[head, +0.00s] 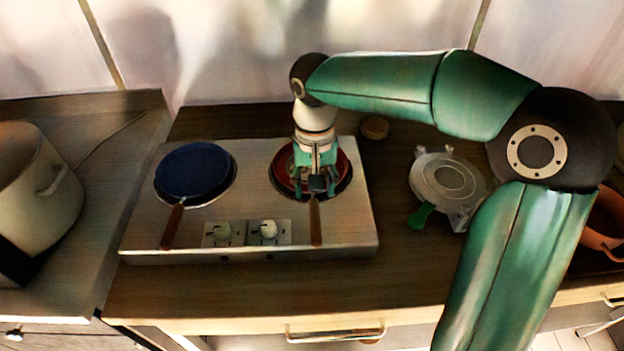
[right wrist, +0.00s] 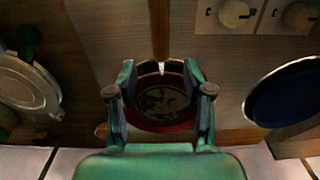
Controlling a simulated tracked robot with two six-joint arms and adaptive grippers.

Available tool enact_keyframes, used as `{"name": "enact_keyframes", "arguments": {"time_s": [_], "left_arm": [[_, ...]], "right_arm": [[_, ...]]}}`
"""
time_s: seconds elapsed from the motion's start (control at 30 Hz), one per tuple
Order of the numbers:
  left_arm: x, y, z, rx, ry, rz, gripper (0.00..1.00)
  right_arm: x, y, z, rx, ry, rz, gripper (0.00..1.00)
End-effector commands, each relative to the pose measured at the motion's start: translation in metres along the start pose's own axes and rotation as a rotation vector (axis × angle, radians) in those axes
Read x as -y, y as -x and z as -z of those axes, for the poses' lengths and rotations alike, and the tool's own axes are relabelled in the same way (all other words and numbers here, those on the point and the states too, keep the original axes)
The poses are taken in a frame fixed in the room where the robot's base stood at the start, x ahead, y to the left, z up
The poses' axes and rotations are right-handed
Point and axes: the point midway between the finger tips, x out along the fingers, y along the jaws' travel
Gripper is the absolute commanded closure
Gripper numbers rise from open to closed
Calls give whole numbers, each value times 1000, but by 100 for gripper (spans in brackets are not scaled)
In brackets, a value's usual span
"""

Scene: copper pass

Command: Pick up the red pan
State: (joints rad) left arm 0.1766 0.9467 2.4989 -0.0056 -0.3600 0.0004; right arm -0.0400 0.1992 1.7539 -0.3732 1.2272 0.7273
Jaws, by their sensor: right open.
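The red pan (head: 341,173) sits on the right burner of the steel hob, with its brown handle (head: 315,222) pointing to the front edge. My right gripper (head: 316,190) is over the pan, pointing down, and hides much of it. In the right wrist view, the pan (right wrist: 160,124) shows between and beyond the open fingers (right wrist: 161,88), and its handle (right wrist: 160,35) runs away from the gripper. The fingers look open and empty; whether they touch the pan I cannot tell. My left gripper is not in view.
A blue pan (head: 193,171) sits on the left burner of the hob (head: 140,228). Two knobs (head: 268,229) are at the hob's front. A round metal appliance with a green handle (head: 447,182) stands right, a large pot (head: 40,195) left. A small round wooden item (head: 375,128) lies behind.

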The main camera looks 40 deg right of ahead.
Motion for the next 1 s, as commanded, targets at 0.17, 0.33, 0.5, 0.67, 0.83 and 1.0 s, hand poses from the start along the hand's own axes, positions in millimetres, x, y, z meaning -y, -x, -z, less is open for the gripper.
{"name": "enact_keyframes", "arguments": {"time_s": [0.17, 0.33, 0.5, 0.67, 0.83, 1.0], "left_arm": [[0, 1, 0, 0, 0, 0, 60], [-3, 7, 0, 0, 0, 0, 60], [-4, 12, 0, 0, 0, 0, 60], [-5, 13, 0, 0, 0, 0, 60], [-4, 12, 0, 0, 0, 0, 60], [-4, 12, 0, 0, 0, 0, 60]], "right_arm": [[0, -11, 0, 0, 0, 0, 49], [1, -27, 0, 5, 2, -2, 49], [2, -52, 2, 3, 1, -2, 49], [3, -62, 2, 1, 2, 1, 49], [3, -62, 2, 0, 2, 1, 49], [4, -62, 2, 0, 3, 1, 74]]}}
